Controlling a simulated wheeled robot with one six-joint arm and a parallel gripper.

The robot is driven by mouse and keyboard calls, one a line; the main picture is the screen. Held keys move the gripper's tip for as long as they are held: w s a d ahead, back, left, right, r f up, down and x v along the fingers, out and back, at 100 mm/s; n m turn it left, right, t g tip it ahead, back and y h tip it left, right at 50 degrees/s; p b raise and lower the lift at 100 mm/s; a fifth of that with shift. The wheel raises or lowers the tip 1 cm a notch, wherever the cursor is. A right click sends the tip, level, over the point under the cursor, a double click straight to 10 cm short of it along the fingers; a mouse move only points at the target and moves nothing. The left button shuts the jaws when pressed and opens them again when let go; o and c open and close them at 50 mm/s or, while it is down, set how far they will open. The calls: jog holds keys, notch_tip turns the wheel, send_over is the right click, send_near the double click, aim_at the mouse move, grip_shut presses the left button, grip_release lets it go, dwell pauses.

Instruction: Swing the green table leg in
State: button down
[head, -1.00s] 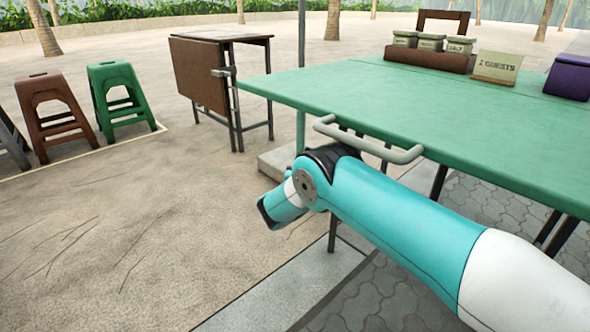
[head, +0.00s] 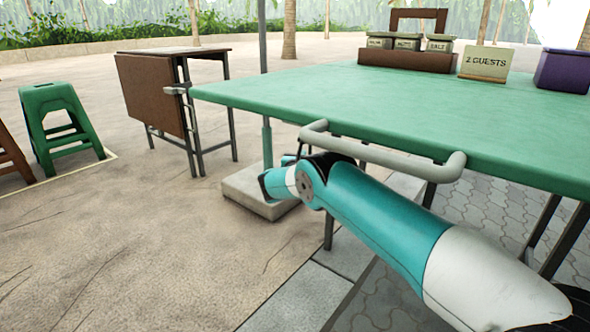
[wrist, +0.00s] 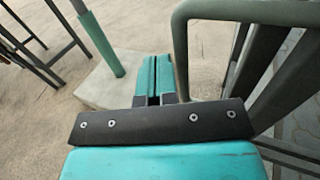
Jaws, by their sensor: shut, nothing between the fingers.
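The green table (head: 420,110) fills the right side of the head view, with a pale grey bar handle (head: 385,155) along its near edge. Its dark legs show below the top: one leg (head: 328,232) beside my arm and another (head: 569,238) at the far right. In the wrist view the handle (wrist: 181,50) rises just right of my gripper, with dark bars (wrist: 262,65) beyond it. My gripper (wrist: 157,62) is shut and empty, its teal fingers together, apart from the handle and legs. In the head view my arm mostly hides it.
A green pole (head: 267,143) stands in a concrete base (head: 262,203) ahead of my gripper. A brown folding table (head: 150,95) and a green stool (head: 60,125) stand left.

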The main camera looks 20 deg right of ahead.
jog(key=shift+w+d+r, duration=0.1)
jog(key=shift+w+d, duration=0.3)
jog(key=shift+d, duration=0.35)
jog(key=s+a+p, duration=0.4)
jog(key=a, duration=0.9)
jog(key=shift+a, duration=0.35)
